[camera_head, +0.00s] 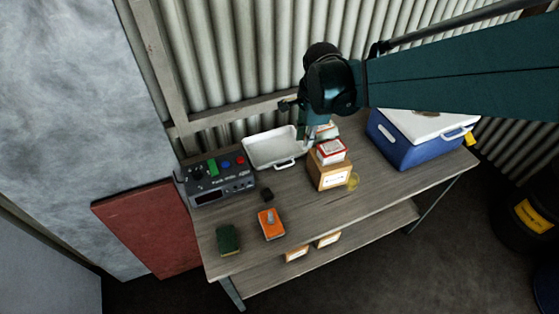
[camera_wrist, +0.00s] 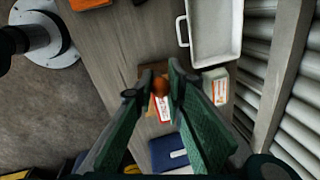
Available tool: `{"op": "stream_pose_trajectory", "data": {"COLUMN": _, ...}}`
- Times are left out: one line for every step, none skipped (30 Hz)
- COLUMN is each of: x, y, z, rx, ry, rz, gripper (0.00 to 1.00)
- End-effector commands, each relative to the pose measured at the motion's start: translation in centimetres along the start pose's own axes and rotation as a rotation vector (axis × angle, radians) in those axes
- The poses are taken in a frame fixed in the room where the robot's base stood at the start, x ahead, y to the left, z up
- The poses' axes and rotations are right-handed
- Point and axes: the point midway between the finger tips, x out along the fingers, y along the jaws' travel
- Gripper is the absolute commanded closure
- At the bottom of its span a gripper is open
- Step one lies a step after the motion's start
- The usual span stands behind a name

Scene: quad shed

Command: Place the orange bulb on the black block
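My gripper (camera_wrist: 162,76) has its two green fingers closed in around a small round orange-brown bulb (camera_wrist: 160,86), which fills the gap between the fingertips. In the head view my gripper (camera_head: 307,138) hangs over the table, behind and left of the stacked boxes, and the bulb cannot be made out there. The small black block (camera_head: 267,194) stands on the table between the grey control box and the orange device, left of and nearer the front than my gripper. A dark bit of it seems to show at the top edge of the wrist view (camera_wrist: 139,2).
A white tray (camera_head: 251,147) lies at the back. A control box (camera_head: 205,196), orange device (camera_head: 271,224), green block (camera_head: 228,240) and blue cooler (camera_head: 392,147) also stand on the table.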

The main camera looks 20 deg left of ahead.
Motion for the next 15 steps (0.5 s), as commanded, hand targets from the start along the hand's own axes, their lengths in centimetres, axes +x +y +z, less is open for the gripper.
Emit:
{"op": "stream_pose_trajectory", "data": {"x": 0.0, "y": 0.1, "z": 1.4, "rx": -0.023, "ry": -0.004, "rz": 0.001, "gripper": 0.91}}
{"op": "stream_pose_trajectory", "data": {"x": -0.1, "y": 0.1, "z": 2.2, "rx": -0.036, "ry": -0.006, "rz": 0.001, "gripper": 0.91}}
{"op": "stream_pose_trajectory", "data": {"x": -0.1, "y": 0.2, "z": 3.1, "rx": -0.052, "ry": -0.009, "rz": 0.002, "gripper": 0.91}}
{"op": "stream_pose_trajectory", "data": {"x": -0.1, "y": 0.2, "z": 3.8, "rx": -0.064, "ry": -0.011, "rz": 0.002, "gripper": 0.91}}
{"op": "stream_pose_trajectory", "data": {"x": -0.1, "y": 0.3, "z": 4.6, "rx": -0.077, "ry": -0.013, "rz": 0.002, "gripper": 0.91}}
{"op": "stream_pose_trajectory", "data": {"x": -0.1, "y": 0.4, "z": 5.5, "rx": -0.092, "ry": -0.016, "rz": 0.003, "gripper": 0.91}}
{"op": "stream_pose_trajectory", "data": {"x": -0.1, "y": 0.5, "z": 6.3, "rx": -0.104, "ry": -0.018, "rz": 0.003, "gripper": 0.91}}
{"op": "stream_pose_trajectory", "data": {"x": -0.1, "y": 0.6, "z": 7.0, "rx": -0.116, "ry": -0.020, "rz": 0.004, "gripper": 0.91}}
{"op": "stream_pose_trajectory", "data": {"x": -0.1, "y": 0.7, "z": 7.8, "rx": -0.130, "ry": -0.022, "rz": 0.004, "gripper": 0.91}}
{"op": "stream_pose_trajectory", "data": {"x": -0.1, "y": 0.8, "z": 8.5, "rx": -0.141, "ry": -0.024, "rz": 0.005, "gripper": 0.91}}
{"op": "stream_pose_trajectory", "data": {"x": -0.2, "y": 0.9, "z": 9.1, "rx": -0.151, "ry": -0.026, "rz": 0.005, "gripper": 0.91}}
{"op": "stream_pose_trajectory", "data": {"x": -0.2, "y": 1.0, "z": 9.8, "rx": -0.163, "ry": -0.028, "rz": 0.006, "gripper": 0.91}}
{"op": "stream_pose_trajectory", "data": {"x": -0.2, "y": 1.1, "z": 10.3, "rx": -0.172, "ry": -0.030, "rz": 0.006, "gripper": 0.91}}
{"op": "stream_pose_trajectory", "data": {"x": -0.2, "y": 1.2, "z": 10.9, "rx": -0.181, "ry": -0.031, "rz": 0.006, "gripper": 0.91}}
{"op": "stream_pose_trajectory", "data": {"x": -0.2, "y": 1.3, "z": 11.5, "rx": -0.192, "ry": -0.033, "rz": 0.007, "gripper": 0.91}}
